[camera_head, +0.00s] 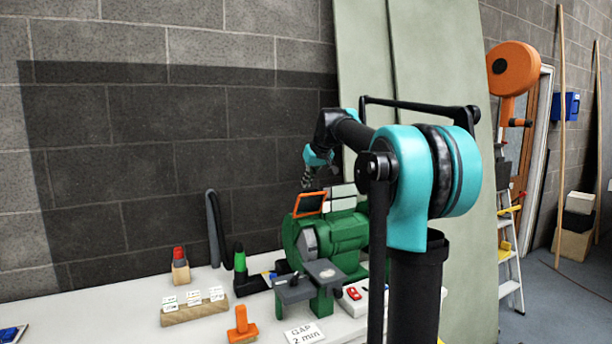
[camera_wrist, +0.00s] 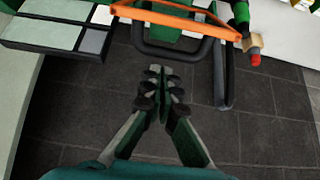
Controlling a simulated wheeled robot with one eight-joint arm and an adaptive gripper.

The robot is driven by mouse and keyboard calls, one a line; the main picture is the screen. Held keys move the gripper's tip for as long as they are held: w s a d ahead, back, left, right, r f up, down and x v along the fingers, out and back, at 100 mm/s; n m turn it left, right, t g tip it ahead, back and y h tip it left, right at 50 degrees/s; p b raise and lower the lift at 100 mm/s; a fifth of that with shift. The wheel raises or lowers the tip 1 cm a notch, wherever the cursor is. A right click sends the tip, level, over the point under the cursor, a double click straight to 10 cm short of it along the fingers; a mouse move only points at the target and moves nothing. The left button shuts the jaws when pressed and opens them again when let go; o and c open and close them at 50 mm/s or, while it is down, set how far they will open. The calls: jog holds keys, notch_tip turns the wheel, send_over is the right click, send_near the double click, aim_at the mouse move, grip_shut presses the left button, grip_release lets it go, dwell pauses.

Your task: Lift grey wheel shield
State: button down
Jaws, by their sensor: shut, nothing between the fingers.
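A green bench grinder (camera_head: 345,232) stands on the white bench. On its left end is an orange-framed shield (camera_head: 310,204), tilted up above a grey wheel (camera_head: 308,244). To its right are pale grey panels (camera_head: 341,191), perhaps the grey shield; they look grey with dark edges in the wrist view (camera_wrist: 40,32). The orange frame crosses the top of the wrist view (camera_wrist: 175,16), with a black bar below it. My gripper (camera_head: 308,181) is shut and empty, above and close to the orange frame. Its fingertips (camera_wrist: 158,75) show apart from the black bar.
On the white bench (camera_head: 110,310) are a block with a red cap (camera_head: 180,265), a green-topped black tool (camera_head: 240,265), a card-holding wooden block (camera_head: 194,308) and an orange stamp-like piece (camera_head: 242,325). A black curved bar (camera_head: 214,228) stands near the wall behind.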

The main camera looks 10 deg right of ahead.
aim_at(311, 201)
jog(key=shift+s+d+f, duration=0.15)
jog(key=shift+s, duration=0.4)
jog(key=shift+s+d+f+t, duration=0.15)
jog(key=shift+s+t, duration=0.15)
jog(key=shift+s, duration=0.2)
jog(key=shift+s+d+f+t, duration=0.15)
jog(key=shift+s+t, duration=0.15)
jog(key=shift+s, duration=0.15)
jog(key=shift+r, duration=0.1)
